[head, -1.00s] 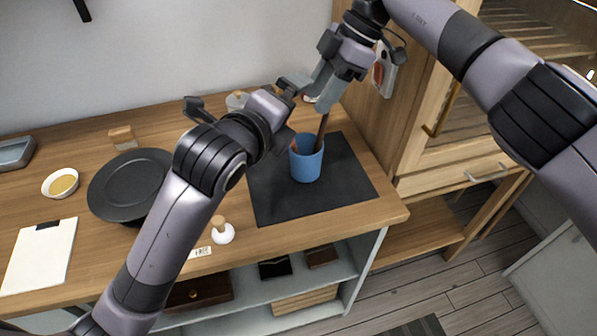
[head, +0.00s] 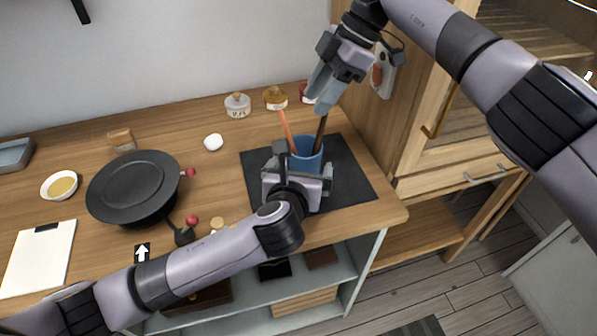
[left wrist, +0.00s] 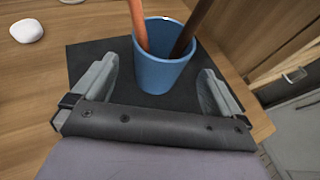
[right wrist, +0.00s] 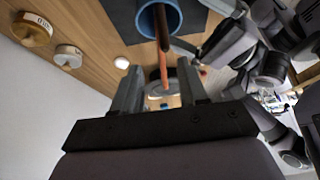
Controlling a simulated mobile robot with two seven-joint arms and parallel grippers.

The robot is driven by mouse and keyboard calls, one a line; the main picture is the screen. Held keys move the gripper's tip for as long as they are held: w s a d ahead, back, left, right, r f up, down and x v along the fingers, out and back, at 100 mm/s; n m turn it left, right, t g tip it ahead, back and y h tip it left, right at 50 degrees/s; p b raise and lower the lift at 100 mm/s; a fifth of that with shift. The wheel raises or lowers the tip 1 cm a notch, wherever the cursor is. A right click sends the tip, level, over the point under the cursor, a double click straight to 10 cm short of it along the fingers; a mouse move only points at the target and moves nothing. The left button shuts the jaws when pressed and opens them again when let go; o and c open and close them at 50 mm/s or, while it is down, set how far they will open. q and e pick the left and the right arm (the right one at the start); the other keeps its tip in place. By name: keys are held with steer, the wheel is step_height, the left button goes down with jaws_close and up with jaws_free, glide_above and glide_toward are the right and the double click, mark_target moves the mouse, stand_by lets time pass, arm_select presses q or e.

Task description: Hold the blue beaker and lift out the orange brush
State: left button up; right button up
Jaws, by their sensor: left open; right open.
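The blue beaker (head: 309,158) stands upright on a dark mat (head: 350,180). The orange brush (head: 287,131) leans to the left out of it, and a dark brown handle (head: 321,132) leans to the right. My left gripper (head: 304,168) is open at the beaker's near side. In the left wrist view its fingers stand apart on either side of the beaker (left wrist: 163,75); contact does not show. My right gripper (head: 323,98) is open above the beaker, near the dark handle's top. In the right wrist view the orange brush (right wrist: 163,66) shows between its fingers.
Several lidded jars (head: 237,106) stand at the back near the wall. A white rounded object (head: 213,142) and a black lidded pan (head: 134,186) are to the left. A wooden cabinet (head: 405,110) closes off the right side.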

mark_target(302, 165)
arm_select(q)
steer(key=shift+x, duration=2.15)
steer(key=c, duration=1.1)
steer(key=shift+c, duration=0.2)
